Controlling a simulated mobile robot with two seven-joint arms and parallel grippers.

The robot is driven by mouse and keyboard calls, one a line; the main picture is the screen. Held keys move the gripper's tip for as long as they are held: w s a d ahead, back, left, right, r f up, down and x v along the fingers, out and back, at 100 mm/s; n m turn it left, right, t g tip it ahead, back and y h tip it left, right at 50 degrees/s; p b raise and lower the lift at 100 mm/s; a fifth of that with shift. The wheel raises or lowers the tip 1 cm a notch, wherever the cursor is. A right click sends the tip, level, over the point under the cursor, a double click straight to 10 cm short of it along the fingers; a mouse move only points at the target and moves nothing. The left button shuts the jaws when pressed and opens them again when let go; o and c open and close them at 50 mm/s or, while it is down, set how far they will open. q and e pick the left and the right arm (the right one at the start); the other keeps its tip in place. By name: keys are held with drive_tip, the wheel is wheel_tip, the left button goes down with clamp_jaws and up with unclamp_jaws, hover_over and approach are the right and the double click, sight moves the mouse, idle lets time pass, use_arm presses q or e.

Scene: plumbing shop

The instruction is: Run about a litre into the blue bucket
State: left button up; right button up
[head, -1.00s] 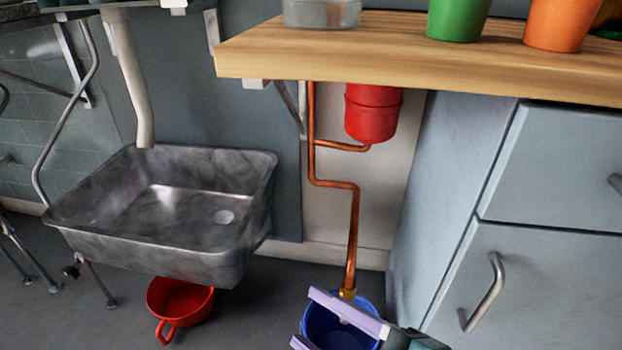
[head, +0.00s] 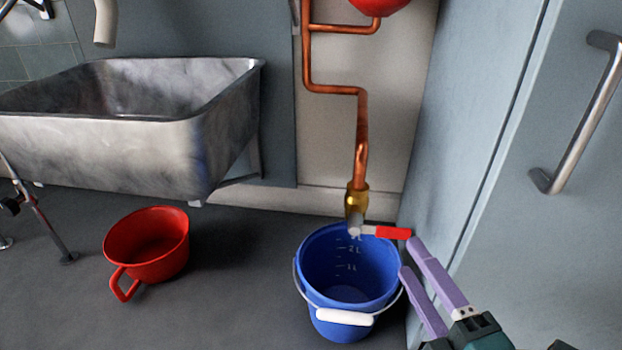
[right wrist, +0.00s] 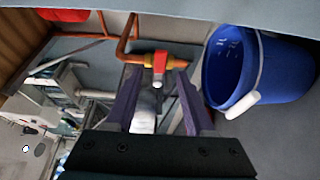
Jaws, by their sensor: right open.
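The blue bucket (head: 330,318) stands upright on the floor, with litre marks inside and a white grip on its handle. No water shows in it. The brass tap (head: 357,196) on the copper pipe is above its back rim; its red lever (head: 392,232) points right. My right gripper (head: 408,256) is open and empty at the bucket's right, fingertips close to the lever's free end. In the right wrist view the lever (right wrist: 158,62) lies between or just beyond the fingertips; contact is unclear. The bucket (right wrist: 236,70) is right of them. My left gripper is out of view.
A red pot-like container (head: 150,240) stands on the floor at left, below a metal sink (head: 180,150). A grey cabinet (head: 480,130) with a bar handle closes off the right side. Floor between the red container and bucket is clear.

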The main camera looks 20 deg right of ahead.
sight(394, 235)
drive_tip(key=w, duration=0.2)
drive_tip(key=w+b, duration=0.1)
drive_tip(key=w, duration=0.1)
drive_tip(key=w+d+b, duration=0.1)
drive_tip(key=w, duration=0.1)
drive_tip(key=shift+f, duration=0.15)
drive_tip(key=shift+w+b, duration=0.4)
drive_tip(key=shift+c, duration=0.3)
drive_tip(key=c, duration=0.7)
clamp_jaws()
